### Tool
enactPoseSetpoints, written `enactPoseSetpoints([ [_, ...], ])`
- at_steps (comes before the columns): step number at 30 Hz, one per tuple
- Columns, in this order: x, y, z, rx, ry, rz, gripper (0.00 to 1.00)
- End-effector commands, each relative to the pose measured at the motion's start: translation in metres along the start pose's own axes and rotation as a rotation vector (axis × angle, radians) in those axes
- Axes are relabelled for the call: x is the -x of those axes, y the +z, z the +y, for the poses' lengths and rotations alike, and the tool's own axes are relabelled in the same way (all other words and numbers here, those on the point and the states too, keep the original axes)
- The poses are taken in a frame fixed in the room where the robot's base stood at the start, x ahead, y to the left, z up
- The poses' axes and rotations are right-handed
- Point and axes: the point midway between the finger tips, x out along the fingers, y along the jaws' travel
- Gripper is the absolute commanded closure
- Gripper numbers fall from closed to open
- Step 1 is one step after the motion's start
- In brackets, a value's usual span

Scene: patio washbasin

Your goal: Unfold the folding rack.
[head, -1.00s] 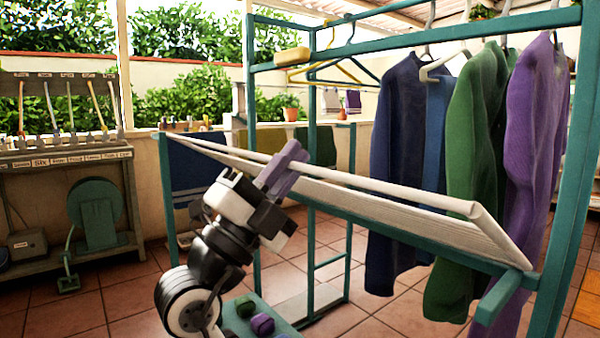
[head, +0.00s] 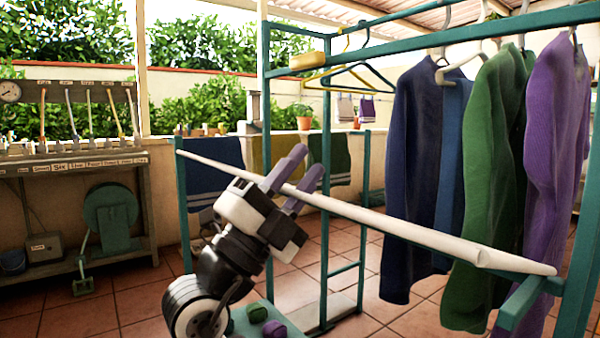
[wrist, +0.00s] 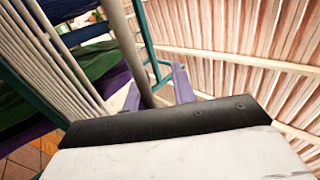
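The folding rack (head: 400,233) is a long white frame on the teal stand. In the head view it is seen almost edge-on, lying roughly level and reaching outward from the stand. Its pale slats (wrist: 62,55) show at the left of the wrist view. My gripper (head: 303,172) is at the rack's outer bar, left of its middle. Its two purple fingers are spread apart, and in the wrist view (wrist: 158,88) the grey-looking bar (wrist: 138,50) runs between them, nearer the left finger, with a gap to the right finger. Whether the bar touches a finger is unclear.
Blue, green and purple garments (head: 485,180) hang behind the rack at the right. Empty hangers (head: 345,78) hang on the teal top rail. A workbench (head: 75,165) stands at the far left. Tiled floor is open at the lower left.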

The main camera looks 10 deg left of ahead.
Motion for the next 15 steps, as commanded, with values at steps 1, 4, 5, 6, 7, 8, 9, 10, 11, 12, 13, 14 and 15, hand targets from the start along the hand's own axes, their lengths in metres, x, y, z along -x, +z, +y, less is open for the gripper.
enactPoseSetpoints([
  [1, 0.000, 0.000, -0.001, -0.001, -0.002, 0.000, 0.75],
  [4, 0.001, 0.000, -0.001, -0.001, -0.002, 0.000, 0.75],
  [5, 0.002, 0.000, -0.001, -0.001, -0.002, -0.001, 0.75],
  [6, 0.004, 0.000, -0.001, -0.001, -0.001, -0.002, 0.75],
  [7, 0.007, 0.001, -0.001, 0.000, -0.001, -0.003, 0.75],
  [8, 0.011, 0.001, 0.000, 0.000, -0.001, -0.003, 0.75],
  [9, 0.015, 0.001, -0.003, -0.002, -0.002, -0.004, 0.75],
  [10, 0.019, 0.001, -0.008, -0.004, -0.004, -0.004, 0.75],
  [11, 0.023, 0.001, -0.013, -0.004, -0.005, -0.004, 0.75],
  [12, 0.029, 0.001, -0.020, -0.006, -0.006, -0.005, 0.73],
  [13, 0.035, 0.001, -0.026, -0.008, -0.008, -0.005, 0.67],
  [14, 0.040, 0.001, -0.031, -0.009, -0.010, -0.006, 0.57],
  [15, 0.047, 0.001, -0.039, -0.010, -0.011, -0.005, 0.40],
])
